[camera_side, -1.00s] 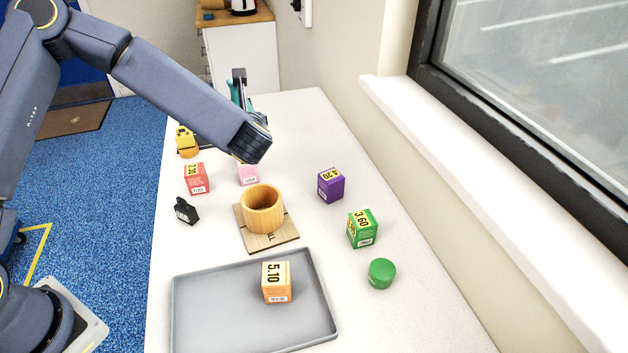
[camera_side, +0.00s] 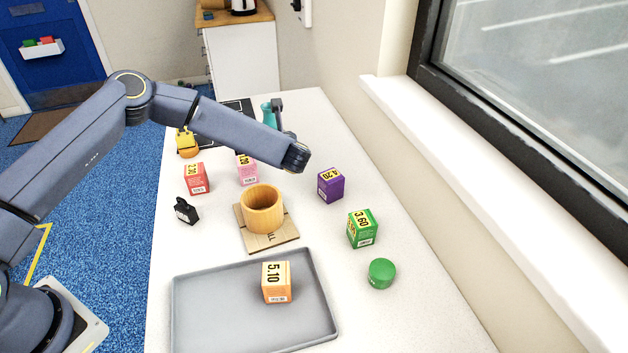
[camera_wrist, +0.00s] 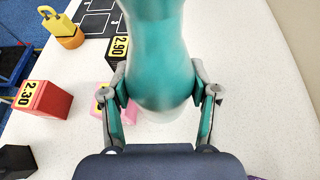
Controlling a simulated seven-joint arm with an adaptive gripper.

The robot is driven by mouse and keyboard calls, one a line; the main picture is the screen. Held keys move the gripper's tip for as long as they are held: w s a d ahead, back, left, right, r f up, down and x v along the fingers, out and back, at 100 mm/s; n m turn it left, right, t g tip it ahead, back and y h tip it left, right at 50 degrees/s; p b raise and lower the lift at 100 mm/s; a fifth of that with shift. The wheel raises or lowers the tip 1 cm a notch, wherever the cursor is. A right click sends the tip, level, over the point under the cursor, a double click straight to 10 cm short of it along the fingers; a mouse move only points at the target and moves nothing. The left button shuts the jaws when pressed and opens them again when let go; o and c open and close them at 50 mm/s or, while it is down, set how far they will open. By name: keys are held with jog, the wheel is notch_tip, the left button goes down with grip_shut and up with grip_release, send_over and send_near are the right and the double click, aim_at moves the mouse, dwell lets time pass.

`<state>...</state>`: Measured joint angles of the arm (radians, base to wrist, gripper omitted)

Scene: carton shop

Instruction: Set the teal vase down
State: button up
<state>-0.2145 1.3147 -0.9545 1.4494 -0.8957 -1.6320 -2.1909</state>
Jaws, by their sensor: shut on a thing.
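The teal vase (camera_wrist: 160,50) fills the top middle of the wrist view, with a pale lower end. My gripper (camera_wrist: 160,88) is shut on it, one finger on each side. In the side view the vase (camera_side: 267,112) shows at the far end of the table, mostly behind my arm, with my gripper (camera_side: 279,112) beside it. Its lower end is hidden there, so I cannot tell whether it touches the table.
A pink box (camera_side: 247,170), red box (camera_side: 197,178) and purple box (camera_side: 331,185) stand nearer. A wooden cup (camera_side: 262,210) sits on a board. A yellow padlock (camera_wrist: 55,22) and black grid panel (camera_wrist: 95,22) lie left. The table right of the vase looks clear.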

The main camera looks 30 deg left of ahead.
jog(key=w+f, duration=0.2)
jog(key=f, duration=0.1)
jog(key=shift+w+f, duration=0.1)
jog(key=shift+w, duration=0.3)
jog(key=shift+w+f, duration=0.1)
jog(key=shift+f, duration=1.55)
jog(key=shift+f, duration=0.1)
jog(key=o, duration=1.3)
